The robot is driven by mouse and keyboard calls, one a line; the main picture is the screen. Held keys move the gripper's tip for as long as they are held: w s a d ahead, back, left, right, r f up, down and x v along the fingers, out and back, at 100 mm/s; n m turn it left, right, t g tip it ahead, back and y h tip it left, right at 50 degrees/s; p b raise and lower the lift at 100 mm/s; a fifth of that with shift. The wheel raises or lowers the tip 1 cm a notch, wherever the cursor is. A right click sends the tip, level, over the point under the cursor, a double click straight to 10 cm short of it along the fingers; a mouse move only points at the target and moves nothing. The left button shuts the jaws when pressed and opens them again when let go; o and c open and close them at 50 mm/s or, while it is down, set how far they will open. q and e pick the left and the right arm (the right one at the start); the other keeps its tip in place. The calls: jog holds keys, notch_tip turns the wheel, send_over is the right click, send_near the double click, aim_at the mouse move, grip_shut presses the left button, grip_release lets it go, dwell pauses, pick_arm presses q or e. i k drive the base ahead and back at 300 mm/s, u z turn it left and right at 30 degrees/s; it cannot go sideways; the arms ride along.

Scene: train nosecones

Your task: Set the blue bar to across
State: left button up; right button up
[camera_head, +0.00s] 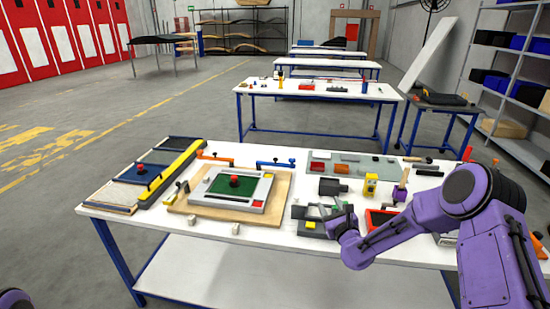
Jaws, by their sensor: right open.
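The blue bar (275,164) is at the back edge of the wooden board (188,205), right of centre. It looks roughly level and runs left to right, with a dark piece at its right end. A similar orange bar (215,157) is to its left. My right gripper (312,211) is open over the front middle of the table, in front and to the right of the blue bar, apart from it. It is near a dark block with a yellow top (310,225). My left gripper is out of view.
On the board sits a grey frame (258,192) with a green panel (222,186) and red knob (234,181). A yellow rail (178,172) stands left. A yellow device (371,184), black block (330,187) and red tray (376,219) crowd the right. The table's front-left strip is mostly clear.

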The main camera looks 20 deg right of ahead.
aim_at(282, 165)
jog(key=i, duration=1.5)
